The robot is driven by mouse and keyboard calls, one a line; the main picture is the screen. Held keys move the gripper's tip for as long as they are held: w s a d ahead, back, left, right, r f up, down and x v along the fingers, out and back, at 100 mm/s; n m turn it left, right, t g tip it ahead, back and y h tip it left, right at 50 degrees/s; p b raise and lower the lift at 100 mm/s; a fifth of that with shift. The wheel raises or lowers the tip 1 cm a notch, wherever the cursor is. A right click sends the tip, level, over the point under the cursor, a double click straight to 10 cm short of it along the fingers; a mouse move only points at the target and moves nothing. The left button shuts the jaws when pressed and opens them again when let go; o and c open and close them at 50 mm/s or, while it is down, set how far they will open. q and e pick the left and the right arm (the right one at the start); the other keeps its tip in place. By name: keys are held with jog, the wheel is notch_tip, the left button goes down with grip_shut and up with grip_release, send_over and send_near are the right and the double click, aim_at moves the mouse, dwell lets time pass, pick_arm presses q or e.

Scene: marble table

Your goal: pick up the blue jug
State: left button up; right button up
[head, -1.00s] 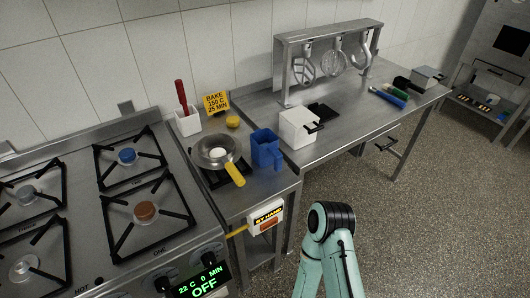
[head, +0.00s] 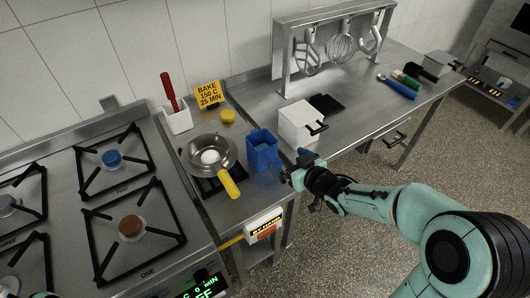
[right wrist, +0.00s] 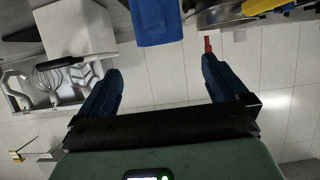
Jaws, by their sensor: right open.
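The blue jug (head: 262,148) stands upright on the steel counter, right of a frying pan and left of a white box. My right gripper (head: 280,174) is just in front and to the right of the jug, its jaws open and its fingers toward it. In the right wrist view the picture is upside down; the jug (right wrist: 156,20) shows at the top, between and beyond the two open fingers (right wrist: 160,88). No jug part is between the fingertips. My left gripper is not in view.
A frying pan (head: 190,160) with a yellow handle (head: 229,183) sits left of the jug. A white box (head: 297,125) with a black handle stands close on the right. A red-handled tool stands in a white holder (head: 178,120) behind. The stove (head: 60,250) is at left.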

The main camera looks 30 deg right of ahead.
aim_at(269, 148)
jog(key=b+x, duration=0.1)
jog(key=x, duration=0.5)
jog(key=shift+w+a+f, duration=0.15)
jog(key=shift+w+f, duration=0.15)
jog(key=shift+d+p+x, duration=0.2)
jog(key=shift+p+x, duration=0.15)
jog(key=shift+x, duration=2.7)
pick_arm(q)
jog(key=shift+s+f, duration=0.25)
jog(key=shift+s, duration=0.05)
pick_arm(e)
jog(key=shift+s, duration=0.1)
jog(key=shift+c, duration=0.3)
jog(key=shift+r, duration=0.1)
jog(key=c, duration=1.6)
